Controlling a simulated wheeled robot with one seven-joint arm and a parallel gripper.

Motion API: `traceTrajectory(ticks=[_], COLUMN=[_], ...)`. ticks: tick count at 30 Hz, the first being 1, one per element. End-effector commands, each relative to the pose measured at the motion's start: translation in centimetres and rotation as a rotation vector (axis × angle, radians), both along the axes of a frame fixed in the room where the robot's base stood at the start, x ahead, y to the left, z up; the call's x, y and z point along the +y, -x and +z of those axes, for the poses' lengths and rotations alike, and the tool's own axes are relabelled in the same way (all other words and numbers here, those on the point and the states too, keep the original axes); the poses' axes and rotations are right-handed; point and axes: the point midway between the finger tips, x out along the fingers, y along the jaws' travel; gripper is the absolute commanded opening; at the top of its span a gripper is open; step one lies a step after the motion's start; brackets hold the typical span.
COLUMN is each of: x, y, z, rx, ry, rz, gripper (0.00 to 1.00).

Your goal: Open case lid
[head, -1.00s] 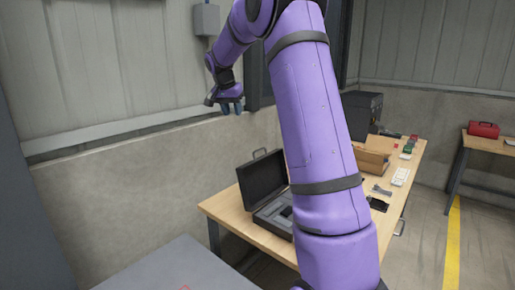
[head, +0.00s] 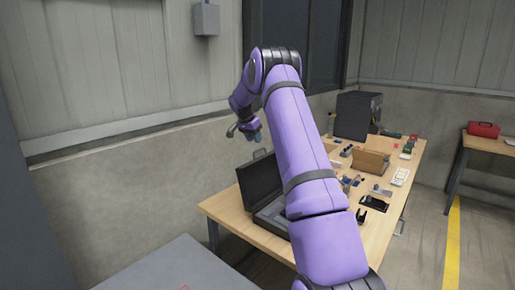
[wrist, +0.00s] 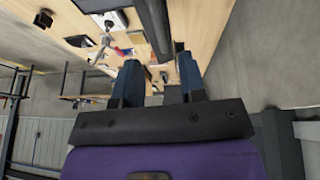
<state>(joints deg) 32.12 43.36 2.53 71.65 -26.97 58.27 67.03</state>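The dark case stands on the wooden table, with its lid (head: 260,181) raised and its base (head: 268,217) partly hidden behind my arm. A handle shows on the lid's top edge. My gripper (head: 254,136) is in the air above and slightly left of the lid, apart from it. In the wrist view its two blue fingers (wrist: 159,64) are spread, with nothing held between them. A long dark bar just beyond the fingertips looks like the lid (wrist: 154,25) seen edge-on.
The wooden table (head: 233,213) also bears a dark box (head: 357,115), a wooden holder (head: 371,162), a black tray (head: 373,203) and several small parts. A concrete wall is behind. A second table with a red toolbox (head: 483,129) stands at the far right.

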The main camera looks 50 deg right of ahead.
Motion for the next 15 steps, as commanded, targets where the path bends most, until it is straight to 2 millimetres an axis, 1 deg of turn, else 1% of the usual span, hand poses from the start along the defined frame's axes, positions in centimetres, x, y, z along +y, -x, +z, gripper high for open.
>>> traceTrajectory(ticks=[1,6,10,15], x=[-0.4,-1.4,-1.8,-2.0], y=[0.1,0.2,0.2,0.2], z=[-0.9,-3.2,-4.3,-4.9], rx=[0.002,0.0,-0.001,-0.001], ry=[-0.002,-0.001,-0.001,0.0], rz=[-0.001,0.001,-0.001,0.0], gripper=[0.38,0.38,0.38,0.38])
